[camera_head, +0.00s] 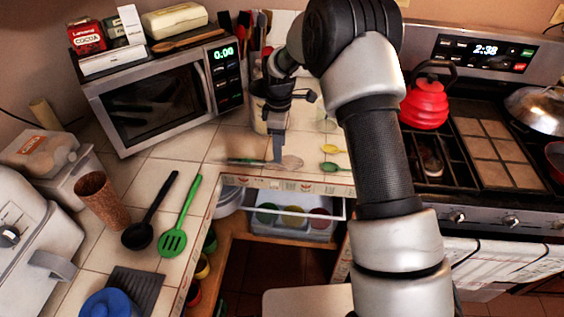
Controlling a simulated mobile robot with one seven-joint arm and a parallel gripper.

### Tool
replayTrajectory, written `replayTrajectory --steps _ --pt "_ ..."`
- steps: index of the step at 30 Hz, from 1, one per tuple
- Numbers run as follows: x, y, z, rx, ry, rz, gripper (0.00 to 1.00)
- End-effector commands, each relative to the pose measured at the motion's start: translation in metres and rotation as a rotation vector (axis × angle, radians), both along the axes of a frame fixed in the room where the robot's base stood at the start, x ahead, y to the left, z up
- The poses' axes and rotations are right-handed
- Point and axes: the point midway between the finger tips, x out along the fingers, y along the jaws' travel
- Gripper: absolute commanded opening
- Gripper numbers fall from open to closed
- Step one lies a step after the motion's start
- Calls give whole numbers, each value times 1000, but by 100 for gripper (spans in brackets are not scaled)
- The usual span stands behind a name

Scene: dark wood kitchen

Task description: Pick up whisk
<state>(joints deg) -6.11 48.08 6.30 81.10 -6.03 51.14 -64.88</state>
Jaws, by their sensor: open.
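The whisk (293,162) appears to be the thin thing lying flat on the tiled counter (233,142) near its front edge, with a pale wire head at the right and a dark handle towards the left. My gripper (278,154) points down from above, its fingers over the middle of the whisk. The fingers hide part of it. The gripper is open, seen edge-on; I cannot tell whether the fingers touch the whisk or straddle it.
A yellow spoon (337,149) and a green spoon (330,167) lie right of the whisk. A microwave (155,103) stands at left. An open drawer (265,226) sits below the counter edge. A red kettle (427,104) stands on the stove.

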Motion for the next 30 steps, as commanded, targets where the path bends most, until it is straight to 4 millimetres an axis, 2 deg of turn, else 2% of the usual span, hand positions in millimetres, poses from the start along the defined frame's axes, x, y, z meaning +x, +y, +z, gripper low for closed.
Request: replayTrajectory --steps 5,12,21,23,28,30 --pt "-3 -3 -14 -1 3 0 49" --pt "-5 -7 -48 0 2 0 49" --pt "-4 -7 -54 1 0 0 49" --pt "-4 -7 -54 1 0 0 40" --pt "-4 -7 -54 1 0 0 12" --pt "-4 -7 -53 1 0 0 7"
